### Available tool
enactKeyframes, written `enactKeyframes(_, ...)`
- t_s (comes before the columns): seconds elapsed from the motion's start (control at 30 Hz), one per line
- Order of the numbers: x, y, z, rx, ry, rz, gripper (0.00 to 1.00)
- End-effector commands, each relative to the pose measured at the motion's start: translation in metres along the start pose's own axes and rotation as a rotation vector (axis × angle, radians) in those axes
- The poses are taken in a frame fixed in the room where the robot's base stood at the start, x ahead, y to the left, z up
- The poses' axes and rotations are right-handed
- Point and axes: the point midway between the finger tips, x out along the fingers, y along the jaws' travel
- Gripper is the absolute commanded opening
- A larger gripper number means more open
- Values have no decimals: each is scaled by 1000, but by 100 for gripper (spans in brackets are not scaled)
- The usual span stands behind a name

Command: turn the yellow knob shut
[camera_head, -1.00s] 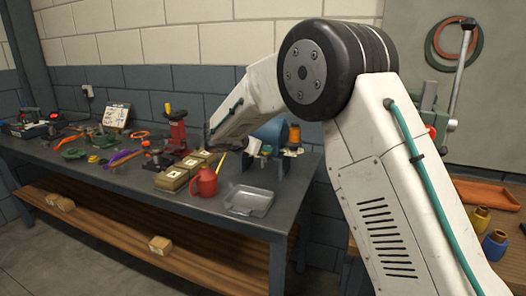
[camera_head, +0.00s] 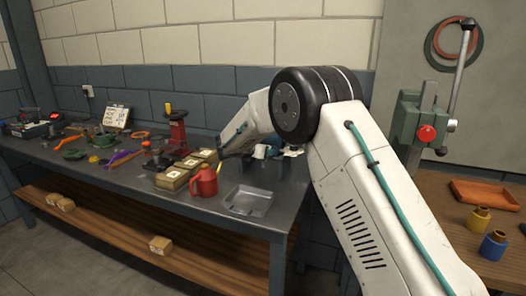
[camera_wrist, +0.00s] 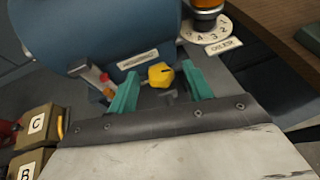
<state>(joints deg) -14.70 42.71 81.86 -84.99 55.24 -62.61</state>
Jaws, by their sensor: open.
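The yellow knob (camera_wrist: 160,75) shows in the wrist view, low at the front of a blue rounded tank (camera_wrist: 120,35), with a dark slot mark on its face. My gripper (camera_wrist: 161,69) is open, with one teal finger on each side of the knob. Gaps show between the knob and both fingers, and nothing is held. I cannot tell how far the fingertips are from it in depth. In the head view my arm hides the knob and most of the tank.
An orange knob (camera_wrist: 206,4) over a numbered dial (camera_wrist: 212,32) is at upper right in the wrist view. A small red-capped part (camera_wrist: 104,80) is left of the fingers. Lettered boxes (camera_head: 172,179), a red jug (camera_head: 203,183) and a grey tray (camera_head: 248,201) stand on the bench.

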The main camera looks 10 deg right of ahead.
Motion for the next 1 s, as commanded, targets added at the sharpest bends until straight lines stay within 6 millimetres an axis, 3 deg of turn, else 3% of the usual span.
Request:
enactKeyframes(0.1,0,0,0,0,0,0,47)
enactKeyframes(0.27,0,0,0,0,0,0,5)
enactKeyframes(0.67,-1,2,0,22,-1,-55,6)
enactKeyframes(1.0,1,7,-1,116,0,-281,6)
